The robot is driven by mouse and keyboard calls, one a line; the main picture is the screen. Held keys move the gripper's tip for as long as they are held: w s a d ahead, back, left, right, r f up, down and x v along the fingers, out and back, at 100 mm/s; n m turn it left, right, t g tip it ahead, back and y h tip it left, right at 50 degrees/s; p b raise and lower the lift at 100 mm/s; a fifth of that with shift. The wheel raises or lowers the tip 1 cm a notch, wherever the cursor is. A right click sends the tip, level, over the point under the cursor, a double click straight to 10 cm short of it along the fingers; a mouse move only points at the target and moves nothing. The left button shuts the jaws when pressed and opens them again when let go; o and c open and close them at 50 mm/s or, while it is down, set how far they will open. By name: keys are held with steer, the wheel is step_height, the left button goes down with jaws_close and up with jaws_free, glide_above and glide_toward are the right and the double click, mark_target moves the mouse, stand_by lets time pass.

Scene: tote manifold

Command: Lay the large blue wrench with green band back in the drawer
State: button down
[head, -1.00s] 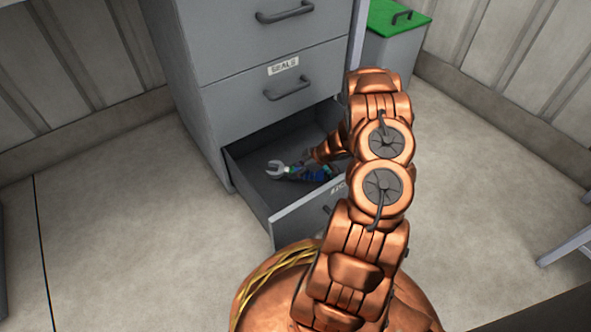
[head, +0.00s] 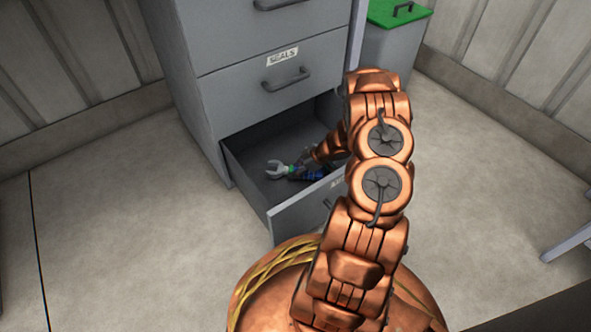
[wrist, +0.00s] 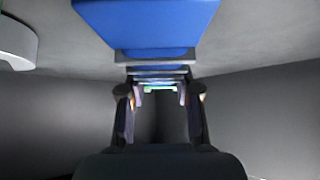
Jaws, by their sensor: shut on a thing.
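The wrench with a grey open-ended head (head: 276,170), a green band and a blue handle is inside the open bottom drawer (head: 240,178) in the head view. Its head points left. My gripper (head: 303,168) reaches into the drawer and is shut on the wrench; my arm hides part of the grip. A large blue surface fills the top there, and a pale grey piece shows at upper left. Whether the wrench touches the drawer floor I cannot tell.
The grey cabinet (head: 235,100) has a drawer labelled SEALS (head: 282,58) shut above the open one. A grey bin with a green lid (head: 398,12) stands behind at right. The floor (head: 110,240) left of the cabinet is clear.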

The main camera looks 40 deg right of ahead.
steer(key=shift+f, duration=0.55)
steer(key=c, duration=0.7)
jaws_free()
steer(key=shift+s+d+r, duration=0.1)
steer(key=v, duration=1.1)
steer(key=shift+s+d+r, duration=0.15)
steer(key=shift+s, duration=0.05)
